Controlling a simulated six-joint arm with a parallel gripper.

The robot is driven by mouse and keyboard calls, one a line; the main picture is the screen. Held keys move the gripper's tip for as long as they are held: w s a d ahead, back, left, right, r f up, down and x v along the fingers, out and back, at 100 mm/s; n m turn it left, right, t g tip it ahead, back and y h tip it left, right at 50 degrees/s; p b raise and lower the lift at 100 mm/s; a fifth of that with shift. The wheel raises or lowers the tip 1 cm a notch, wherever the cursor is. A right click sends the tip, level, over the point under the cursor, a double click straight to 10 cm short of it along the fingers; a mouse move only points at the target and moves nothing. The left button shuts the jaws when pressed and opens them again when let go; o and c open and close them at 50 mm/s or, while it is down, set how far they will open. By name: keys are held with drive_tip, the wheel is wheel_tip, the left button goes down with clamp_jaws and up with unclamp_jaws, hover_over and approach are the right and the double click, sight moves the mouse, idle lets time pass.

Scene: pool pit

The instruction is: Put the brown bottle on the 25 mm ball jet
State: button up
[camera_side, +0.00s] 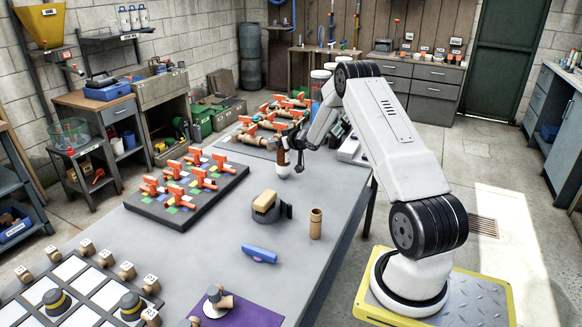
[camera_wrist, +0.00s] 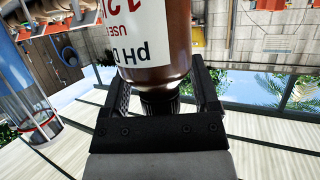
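The brown bottle (camera_wrist: 155,76) has a white label with red and black print and fills the upper middle of the wrist view. Its dark neck end lies between the two black fingers of my gripper (camera_wrist: 163,88), which reach its shoulder on both sides. In the side view the brown bottle (camera_side: 284,159) hangs at my gripper (camera_side: 285,145), roughly upright over the far right part of the table; its height above the top is unclear. No 25 mm label is legible, so I cannot tell which fitting is the 25 mm ball jet.
Dark domed fittings with yellow bands (camera_side: 131,304) stand on a white-celled grid at front left. A board with orange-handled valves (camera_side: 190,186) lies behind. A block in a black holder (camera_side: 266,207), a brown cylinder (camera_side: 316,225) and a blue object (camera_side: 259,254) stand mid-table. A purple mat (camera_side: 256,313) lies in front.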

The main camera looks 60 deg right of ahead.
drive_tip(key=shift+s+r, duration=0.1)
drive_tip(key=shift+r, duration=0.1)
drive_tip(key=shift+s+a+r, duration=0.15)
drive_tip(key=shift+s+r, duration=0.05)
drive_tip(key=shift+s, duration=0.15)
drive_tip(key=v, duration=1.1)
drive_tip(key=shift+w+a, duration=0.1)
drive_tip(key=shift+a, duration=0.05)
idle(0.5)
drive_tip(key=w+a+g, duration=0.1)
drive_tip(key=a, duration=0.5)
drive_tip(key=w+a+n+g+y, duration=0.1)
drive_tip(key=a, duration=0.6)
drive_tip(key=w+a+g, duration=0.1)
drive_tip(key=a+g, duration=0.1)
drive_tip(key=a, duration=0.4)
drive_tip(key=shift+w+a+r+n+y, duration=0.1)
drive_tip(key=shift+a+r+n+y, duration=0.2)
drive_tip(key=shift+a+r+y, duration=0.1)
drive_tip(key=s+a+n+g+y, duration=0.1)
drive_tip(key=s+a+g, duration=0.2)
drive_tip(key=s+a, duration=0.4)
drive_tip(key=s+a+f+n+g+y, duration=0.1)
drive_tip(key=s+a, duration=0.6)
drive_tip(key=a, duration=0.8)
drive_tip(key=shift+n+g+y, duration=0.5)
drive_tip(key=shift+g+y, duration=0.1)
drive_tip(key=shift+g, duration=0.4)
